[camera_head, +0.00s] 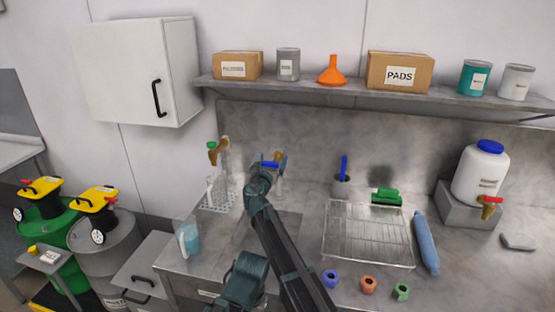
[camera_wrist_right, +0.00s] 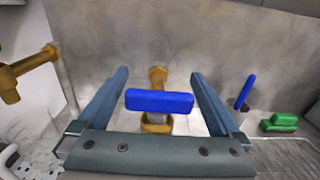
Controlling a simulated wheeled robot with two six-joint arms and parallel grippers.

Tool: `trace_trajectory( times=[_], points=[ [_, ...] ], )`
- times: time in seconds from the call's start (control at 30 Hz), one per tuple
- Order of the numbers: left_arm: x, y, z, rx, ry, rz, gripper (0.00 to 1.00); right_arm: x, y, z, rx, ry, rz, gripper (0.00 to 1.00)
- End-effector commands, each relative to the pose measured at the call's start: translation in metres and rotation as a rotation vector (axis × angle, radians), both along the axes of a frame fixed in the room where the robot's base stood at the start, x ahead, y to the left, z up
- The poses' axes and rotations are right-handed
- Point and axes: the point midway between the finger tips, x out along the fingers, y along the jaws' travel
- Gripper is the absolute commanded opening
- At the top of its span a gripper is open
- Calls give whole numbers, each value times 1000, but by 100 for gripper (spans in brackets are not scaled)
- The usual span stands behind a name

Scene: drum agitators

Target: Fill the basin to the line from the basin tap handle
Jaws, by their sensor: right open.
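The basin tap (camera_head: 281,160) is brass with a blue bar handle (camera_head: 270,164), at the back of the counter. My right gripper (camera_head: 262,170) is at this handle, partly covering it. In the right wrist view the blue handle (camera_wrist_right: 160,101) lies crosswise between the two spread fingers of my open right gripper (camera_wrist_right: 160,88), with gaps at both ends. The brass tap body (camera_wrist_right: 157,76) shows behind it. The basin (camera_head: 288,222) is sunk in the counter, mostly hidden behind my right arm; its water level and line cannot be seen. My left gripper is not in view.
A second brass tap with a green handle (camera_head: 211,145) stands left, above a perforated drain plate (camera_head: 218,203). A jug of bluish liquid (camera_head: 187,237) stands at the counter's left edge. A wire rack (camera_head: 367,233) and a blue roll (camera_head: 426,243) lie right.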

Motion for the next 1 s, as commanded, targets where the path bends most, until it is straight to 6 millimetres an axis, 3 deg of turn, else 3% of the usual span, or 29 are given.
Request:
trace_trajectory(
  times=[0.27,0.37,0.7,1.0],
  points=[
    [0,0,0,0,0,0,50,2,1,0,0,0,1,100],
    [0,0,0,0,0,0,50,2,1,0,0,0,1,86],
    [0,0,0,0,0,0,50,2,1,0,0,0,0,24],
    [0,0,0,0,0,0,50,2,0,0,0,0,44,24]
  ],
)
